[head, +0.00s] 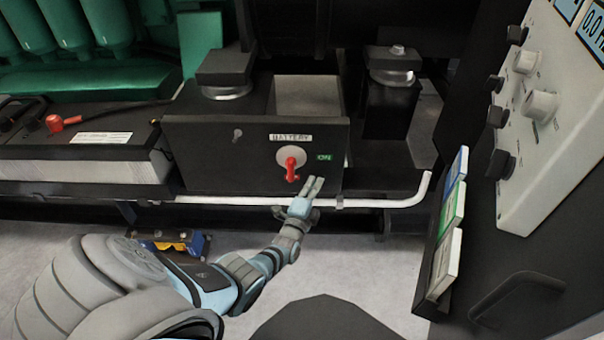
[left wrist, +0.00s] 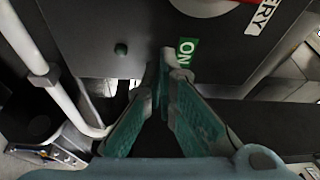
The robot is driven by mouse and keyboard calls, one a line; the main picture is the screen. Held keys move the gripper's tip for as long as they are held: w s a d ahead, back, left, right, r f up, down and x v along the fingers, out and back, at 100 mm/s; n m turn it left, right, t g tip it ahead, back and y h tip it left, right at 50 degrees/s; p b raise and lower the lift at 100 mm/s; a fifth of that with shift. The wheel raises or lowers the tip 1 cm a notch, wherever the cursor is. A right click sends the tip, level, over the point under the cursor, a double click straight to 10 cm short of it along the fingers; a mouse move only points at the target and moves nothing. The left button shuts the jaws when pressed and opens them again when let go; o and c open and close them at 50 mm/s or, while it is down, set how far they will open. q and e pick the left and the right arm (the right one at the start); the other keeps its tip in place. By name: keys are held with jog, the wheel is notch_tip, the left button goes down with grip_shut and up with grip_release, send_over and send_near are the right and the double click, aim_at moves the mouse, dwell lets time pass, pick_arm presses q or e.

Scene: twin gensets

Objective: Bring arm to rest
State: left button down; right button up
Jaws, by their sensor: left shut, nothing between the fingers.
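My left gripper (head: 313,188) is shut and empty, in front of the lower right part of the black battery panel (head: 215,155). A red rotary switch handle (head: 291,168) on a pale round plate sits above and left of the fingertips and points down. The fingers look apart from the handle. A green ON label (head: 324,157) is just above the fingertips. In the left wrist view the shut fingers (left wrist: 163,65) reach up to the panel beside the ON label (left wrist: 186,50); I cannot tell whether they touch it. My right gripper is not in view.
A white pipe rail (head: 385,203) runs below the panel, close to my left gripper, and bends up at the right. A grey control panel (head: 550,110) with knobs stands at the right. A battery (head: 85,170) with a red terminal is at the left. The floor (head: 370,260) below is partly clear.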

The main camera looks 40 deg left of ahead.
pick_arm(q)
jog(key=p+v, duration=0.4)
jog(key=v, duration=0.6)
notch_tip(320, 180, down, 7)
jog(key=d+n+g+h, duration=0.2)
jog(key=n+g, duration=0.1)
jog(key=n, duration=0.2)
jog(key=s+d+f+n+g+h+p, duration=0.3)
jog(key=s+f+n+g, duration=0.55)
jog(key=s, duration=0.75)
jog(key=s+d+f+g+p, duration=0.1)
jog(key=s+g+p, duration=0.1)
jog(key=s, duration=1)
jog(key=s+d+f+g+p, duration=0.1)
jog(key=s+g+p, duration=0.2)
jog(key=s, duration=0.9)
jog(key=shift+f+p, duration=0.3)
jog(key=shift+f, duration=0.05)
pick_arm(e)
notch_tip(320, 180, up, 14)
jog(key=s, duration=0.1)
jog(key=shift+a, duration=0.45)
